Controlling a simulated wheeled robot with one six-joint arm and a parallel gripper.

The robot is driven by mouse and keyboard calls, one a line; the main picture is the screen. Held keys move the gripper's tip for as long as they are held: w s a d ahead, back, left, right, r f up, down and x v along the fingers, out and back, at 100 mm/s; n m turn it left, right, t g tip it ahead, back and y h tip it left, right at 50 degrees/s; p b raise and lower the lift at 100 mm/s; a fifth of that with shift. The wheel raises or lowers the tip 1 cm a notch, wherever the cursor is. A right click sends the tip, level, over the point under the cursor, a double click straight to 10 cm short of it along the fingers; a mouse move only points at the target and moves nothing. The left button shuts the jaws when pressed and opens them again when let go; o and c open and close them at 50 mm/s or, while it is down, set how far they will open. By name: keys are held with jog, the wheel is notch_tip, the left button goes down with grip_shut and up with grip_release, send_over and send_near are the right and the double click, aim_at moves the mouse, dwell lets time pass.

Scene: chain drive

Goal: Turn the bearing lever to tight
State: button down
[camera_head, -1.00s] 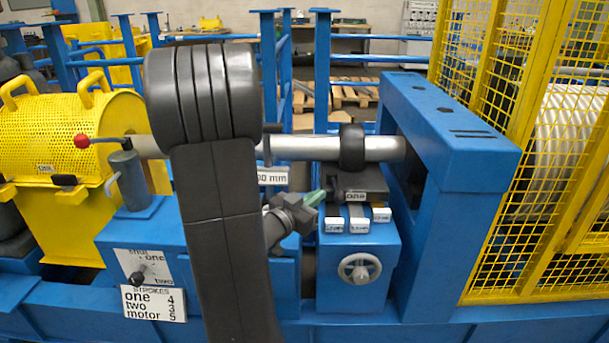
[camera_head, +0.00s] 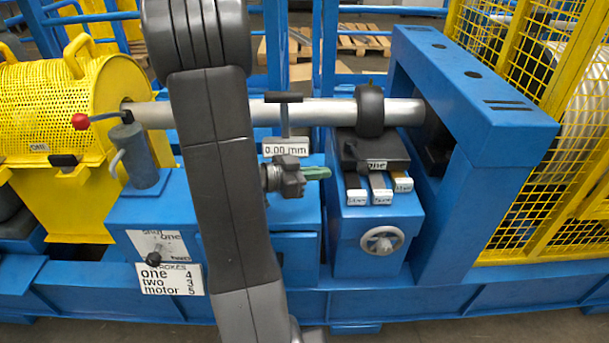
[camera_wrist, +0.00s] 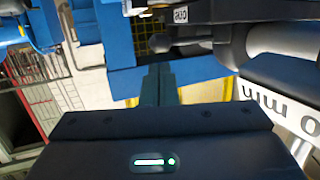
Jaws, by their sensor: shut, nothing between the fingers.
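A black bearing ring (camera_head: 370,108) sits around the steel shaft (camera_head: 310,112), above a dark block (camera_head: 385,148) with a small white label. A small dark handle-like part (camera_head: 352,156) shows at the block's left front; I cannot tell for certain that it is the bearing lever. No "tight" mark is readable. My gripper (camera_head: 322,173) is shut and empty, pointing right, just left of the block and below the shaft. In the wrist view its closed fingers (camera_wrist: 158,85) show apart from the shaft and labelled dark part (camera_wrist: 190,14).
A T-shaped gauge (camera_head: 284,98) with a 0.00 mm display (camera_head: 286,149) stands close behind my gripper. Three labelled tabs (camera_head: 380,188) and a handwheel (camera_head: 382,239) are below the block. A blue frame (camera_head: 480,145) and yellow cage stand at right.

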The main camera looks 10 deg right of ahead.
aim_at(357, 169)
jog(key=b+x, duration=0.1)
jog(key=x, duration=0.6)
jog(key=shift+d, duration=0.35)
jog(key=shift+d, duration=0.1)
